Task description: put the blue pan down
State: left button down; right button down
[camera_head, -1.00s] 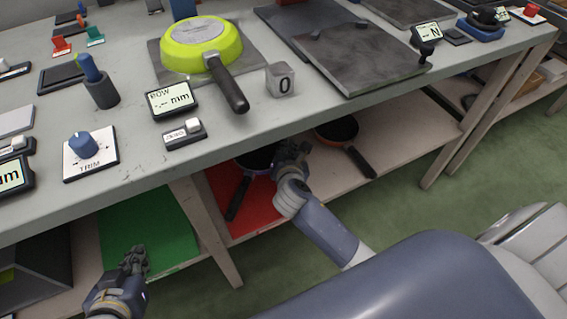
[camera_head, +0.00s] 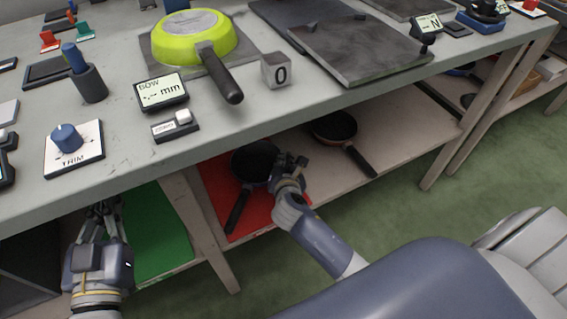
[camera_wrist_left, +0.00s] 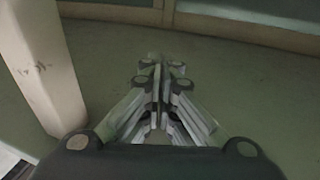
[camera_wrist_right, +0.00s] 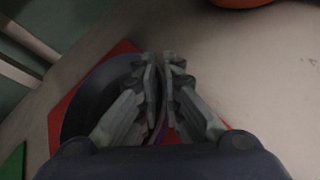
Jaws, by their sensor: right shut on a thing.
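The blue pan (camera_head: 252,160) has a dark inside and a dark handle pointing to the front left. It is over the red mat (camera_head: 217,185) on the lower shelf and looks level; whether it touches the mat is unclear. My right gripper (camera_head: 287,168) is shut on the right side of its rim. The right wrist view shows the bluish rim between the fingers, with the pan (camera_wrist_right: 88,105) to their left. My left gripper (camera_head: 104,213) is empty near the green mat (camera_head: 158,235); its fingers look closed together in the left wrist view (camera_wrist_left: 160,70).
Another pan (camera_head: 333,125), orange outside, stands right of the red mat on the shelf (camera_head: 405,125). The tabletop (camera_head: 225,125) overhangs the shelf, and a table leg (camera_head: 212,225) stands between the mats. A lime-green pan (camera_head: 194,35) is on top.

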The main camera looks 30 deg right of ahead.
pick_arm(q)
jog(key=shift+r+t, duration=0.3)
jog(key=shift+r, duration=0.1)
pick_arm(e)
jog(key=c, duration=1.7)
grip_release()
jog(key=shift+f, duration=0.1)
jog(key=shift+s, duration=0.1)
